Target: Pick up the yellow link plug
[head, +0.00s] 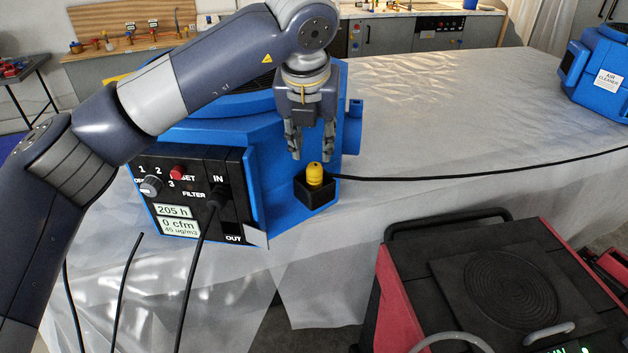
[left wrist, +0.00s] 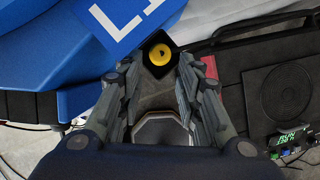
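The yellow link plug (head: 314,173) stands upright in a small black holder (head: 317,192) on the right side of the blue air cleaner (head: 280,190). A black cable runs from near the holder to the right. My left gripper (head: 310,155) points down just above the plug, with its fingers apart and nothing between them. In the left wrist view the plug (left wrist: 160,54) shows from above as a yellow disc with a dark centre, just beyond the fingertips of my left gripper (left wrist: 154,75). My right gripper is in neither view.
The air cleaner's black control panel (head: 190,200) faces front, with a cable plugged in at IN. A red and black machine (head: 500,285) stands at the front right. A second blue air cleaner (head: 598,75) is at the far right. The plastic-covered table (head: 450,110) is mostly clear.

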